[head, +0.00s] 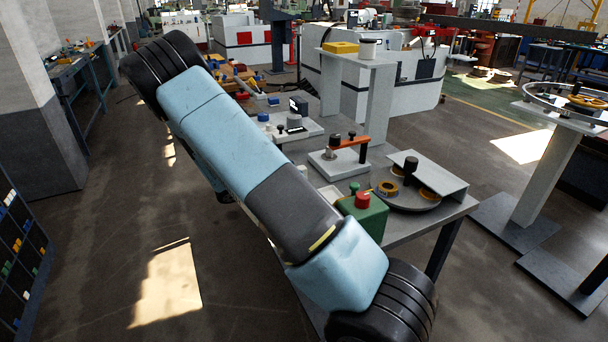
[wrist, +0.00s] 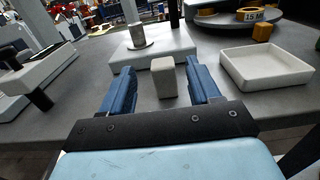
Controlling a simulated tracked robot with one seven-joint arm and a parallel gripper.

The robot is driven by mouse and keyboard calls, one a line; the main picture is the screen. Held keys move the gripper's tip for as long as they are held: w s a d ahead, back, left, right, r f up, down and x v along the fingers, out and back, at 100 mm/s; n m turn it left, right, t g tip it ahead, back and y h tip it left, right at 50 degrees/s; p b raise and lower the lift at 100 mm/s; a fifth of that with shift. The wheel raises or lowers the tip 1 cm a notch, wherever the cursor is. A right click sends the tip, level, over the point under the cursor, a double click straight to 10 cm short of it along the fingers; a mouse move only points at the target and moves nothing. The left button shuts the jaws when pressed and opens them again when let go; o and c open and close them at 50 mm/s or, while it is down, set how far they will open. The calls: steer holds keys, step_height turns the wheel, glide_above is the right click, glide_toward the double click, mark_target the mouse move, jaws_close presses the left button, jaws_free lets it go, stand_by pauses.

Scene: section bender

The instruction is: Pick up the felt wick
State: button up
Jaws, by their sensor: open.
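A small pale beige block, which looks like the felt wick (wrist: 163,80), stands upright on the grey bench top in the wrist view. My gripper (wrist: 160,70) is open, with its two blue fingers to the left and right of the block. A gap shows between the block and each finger, so neither appears to touch it. The block's lower part is close to my dark gripper body. In the head view my arm crosses the bench, and I cannot make out the wick or the gripper there.
A shallow white tray (wrist: 265,83) sits right of the gripper, with a small orange block (wrist: 262,32) behind it. A white plate with a metal cylinder (wrist: 137,36) is just beyond the wick. In the head view, a green box with a red button (head: 363,212) stands near my arm.

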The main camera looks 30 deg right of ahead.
steer(key=shift+s+d+f, duration=0.1)
steer(key=shift+d, duration=2.95)
steer(key=shift+c, duration=0.3)
steer(key=c, duration=1)
